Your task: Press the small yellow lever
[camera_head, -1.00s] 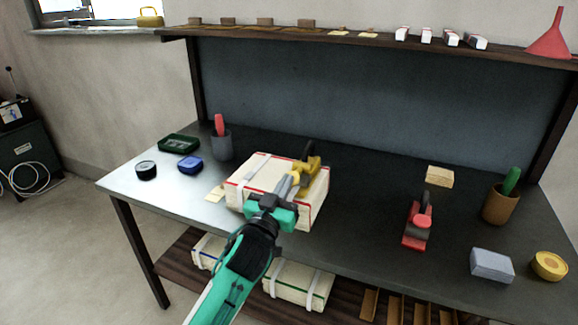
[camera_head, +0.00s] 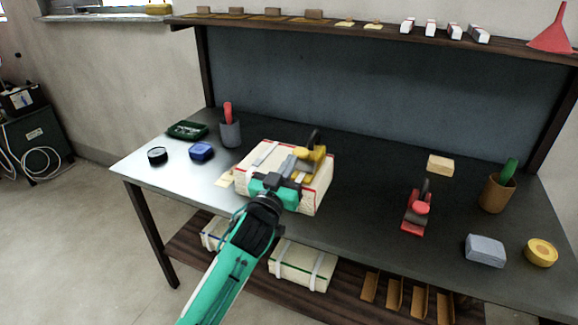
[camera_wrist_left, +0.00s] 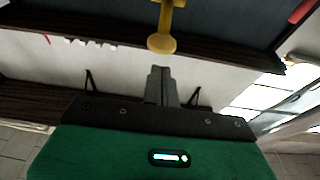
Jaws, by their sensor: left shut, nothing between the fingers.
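A yellow tool (camera_head: 318,158) with a dark upright part sits on the right side of a cream box (camera_head: 258,152) with white straps, on the workbench. My left gripper (camera_head: 297,165) is shut and empty, over the box with its fingertips close to the tool's left side. In the left wrist view, a yellow round-ended lever (camera_wrist_left: 162,42) hangs just beyond the shut grey fingertips (camera_wrist_left: 160,72). A small gap shows between them in that picture; contact cannot be judged in the head view. My right gripper is not in view.
A red tool (camera_head: 416,212) stands right of the box on the workbench (camera_head: 350,215). A grey cup (camera_head: 230,135), blue container (camera_head: 201,151) and green tray (camera_head: 187,130) lie left. A brown cup (camera_head: 497,194) and grey block (camera_head: 485,251) lie right. A shelf (camera_head: 380,32) runs above.

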